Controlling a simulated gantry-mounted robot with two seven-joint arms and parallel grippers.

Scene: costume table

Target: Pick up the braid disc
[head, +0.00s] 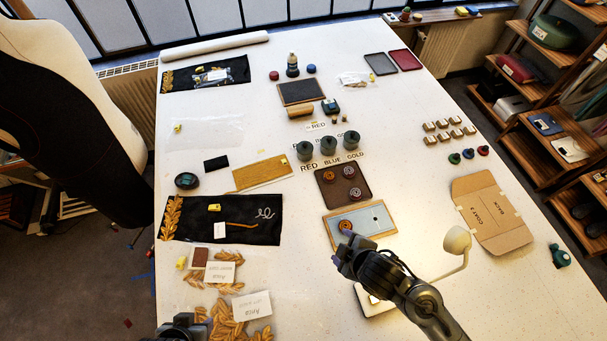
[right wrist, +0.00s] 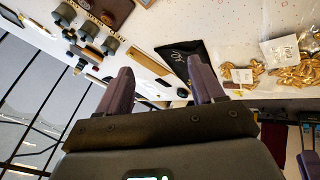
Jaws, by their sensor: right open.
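Round coiled discs lie in the middle of the table. An orange disc (head: 345,225) lies on the left part of a wood-framed blue-grey board (head: 372,219). Another orange-brown disc (head: 325,174) and two dark reddish discs (head: 349,171) lie on a brown tray (head: 330,195) behind it. I cannot tell which one is called the braid disc. My right gripper (head: 342,250) is just in front of the orange disc on the board, apart from it. In the right wrist view its fingers (right wrist: 163,85) are spread and empty. My left gripper (head: 180,326) shows only partly at the bottom edge.
Three dark cups (head: 327,146) stand behind the brown tray. A white lamp (head: 456,241) stands right of my right arm, near a flat cardboard box (head: 492,212). Black cloth (head: 240,222) and gold braid pieces (head: 232,315) lie to the left.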

